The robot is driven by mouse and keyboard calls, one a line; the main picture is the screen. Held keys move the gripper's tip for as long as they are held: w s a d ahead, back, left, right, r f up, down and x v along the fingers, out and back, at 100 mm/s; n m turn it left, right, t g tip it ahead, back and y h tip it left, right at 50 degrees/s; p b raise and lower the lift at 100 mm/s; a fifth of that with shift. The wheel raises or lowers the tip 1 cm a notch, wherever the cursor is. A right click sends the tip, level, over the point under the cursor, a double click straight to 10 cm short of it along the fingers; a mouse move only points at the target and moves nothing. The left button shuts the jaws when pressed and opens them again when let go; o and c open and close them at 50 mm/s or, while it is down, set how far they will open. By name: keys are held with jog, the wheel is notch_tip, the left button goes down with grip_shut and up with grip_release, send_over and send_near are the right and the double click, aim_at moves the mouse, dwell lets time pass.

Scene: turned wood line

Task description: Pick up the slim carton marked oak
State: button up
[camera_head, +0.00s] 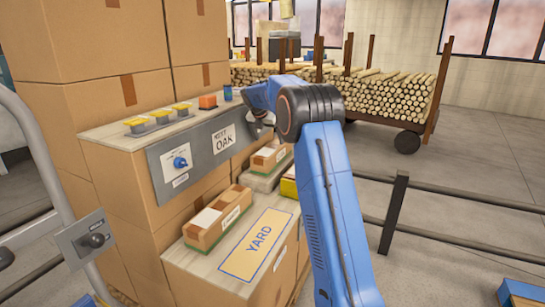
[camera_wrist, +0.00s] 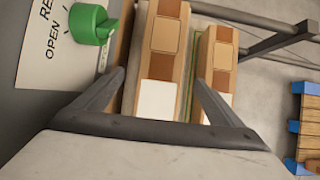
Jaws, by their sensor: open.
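Two brown cartons with white labels show in the head view. The near carton (camera_head: 217,218) lies on the top marked YARD, and the far carton (camera_head: 268,158) lies beyond it, below my gripper (camera_head: 262,128). I cannot read either label, so I cannot tell which is marked oak. In the wrist view my gripper (camera_wrist: 159,76) is open. One long carton (camera_wrist: 165,45) appears between its fingers, and a second carton (camera_wrist: 214,65) runs beside it to the right. I cannot tell how far the fingertips are above them. Nothing is held.
A grey panel (camera_head: 205,150) carries a blue knob and an OAK sign. A green knob (camera_wrist: 92,22) stands left of the fingers in the wrist view. Tall boxes (camera_head: 105,45) stand left, a railing (camera_head: 400,200) right, a log cart (camera_head: 390,95) behind. Open floor lies right.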

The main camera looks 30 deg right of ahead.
aim_at(272, 147)
jog(key=x, duration=0.4)
jog(key=shift+f, duration=0.15)
jog(key=shift+x, duration=2.8)
jog(key=shift+s+a+f, duration=0.1)
jog(key=shift+s, duration=0.05)
jog(key=shift+c, duration=0.3)
jog(key=c, duration=1.4)
